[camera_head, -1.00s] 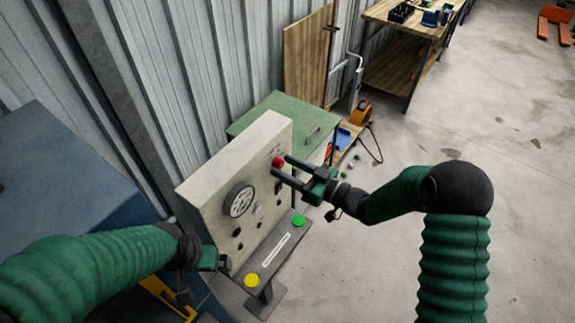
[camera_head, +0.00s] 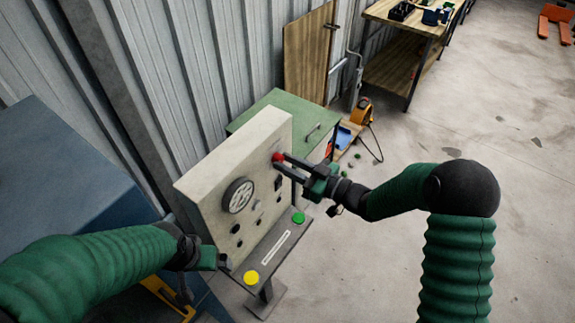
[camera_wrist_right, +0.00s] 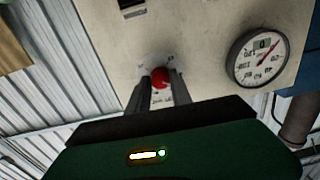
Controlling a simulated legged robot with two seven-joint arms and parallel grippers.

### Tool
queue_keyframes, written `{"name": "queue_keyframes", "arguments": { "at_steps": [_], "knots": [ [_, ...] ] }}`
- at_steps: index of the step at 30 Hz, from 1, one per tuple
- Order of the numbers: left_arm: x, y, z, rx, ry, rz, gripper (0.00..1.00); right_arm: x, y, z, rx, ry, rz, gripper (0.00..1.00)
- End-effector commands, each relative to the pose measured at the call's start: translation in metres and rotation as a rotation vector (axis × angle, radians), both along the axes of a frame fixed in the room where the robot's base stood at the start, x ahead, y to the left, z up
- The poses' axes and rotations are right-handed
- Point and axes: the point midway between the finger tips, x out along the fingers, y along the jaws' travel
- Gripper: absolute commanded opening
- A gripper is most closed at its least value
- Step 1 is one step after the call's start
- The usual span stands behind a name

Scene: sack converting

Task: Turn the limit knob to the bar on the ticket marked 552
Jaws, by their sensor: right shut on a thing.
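A red knob (camera_head: 277,158) sits near the upper right of the cream control panel (camera_head: 212,178). My right gripper (camera_head: 279,163) is at the panel, shut on the red knob. In the right wrist view the knob (camera_wrist_right: 160,77) shows between the two dark fingers (camera_wrist_right: 158,85), with small marks around it too blurred to read. A round gauge (camera_head: 238,195) is on the panel; its dial also shows in the right wrist view (camera_wrist_right: 258,58). My left gripper (camera_head: 222,262) is beside the panel's lower left; its fingers are too unclear to tell. No ticket marked 552 can be made out.
A sloping ledge below the panel carries a green button (camera_head: 298,218) and a yellow button (camera_head: 251,278). A green cabinet (camera_head: 270,110) stands behind the panel, a blue box (camera_head: 65,175) at left.

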Motion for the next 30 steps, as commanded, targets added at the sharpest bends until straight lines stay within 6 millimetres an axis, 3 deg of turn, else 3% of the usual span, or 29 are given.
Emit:
{"name": "queue_keyframes", "arguments": {
  "at_steps": [1, 2, 6, 15, 19, 30],
  "knots": [
    [0.0, 0.0, 0.001, 0.0, 0.0, 0.0, 1.0, 0.0, 0.0, 0.0, -0.001, 0.001, -0.001, 0.0],
    [0.0, 0.0, 0.001, 0.0, -0.001, 0.0, 1.0, 0.0, 0.0, 0.0, -0.001, 0.001, -0.001, 0.28],
    [0.0, 0.0, 0.001, 0.0, -0.001, 0.0, 1.0, 0.0, 0.0, 0.0, -0.001, 0.001, -0.001, 0.47],
    [0.0, 0.0, 0.0, 0.0, -0.001, 0.0, 1.0, -0.001, -0.001, 0.0, 0.001, 0.001, 0.0, 0.48],
    [0.0, 0.0, -0.006, 0.0, -0.001, 0.0, 1.0, -0.007, -0.011, -0.002, 0.0, 0.0, -0.003, 0.48],
    [0.0, 0.0, -0.042, 0.0, 0.0, 0.0, 1.0, -0.062, -0.098, -0.005, -0.001, 0.001, -0.007, 0.48]
  ]
}}
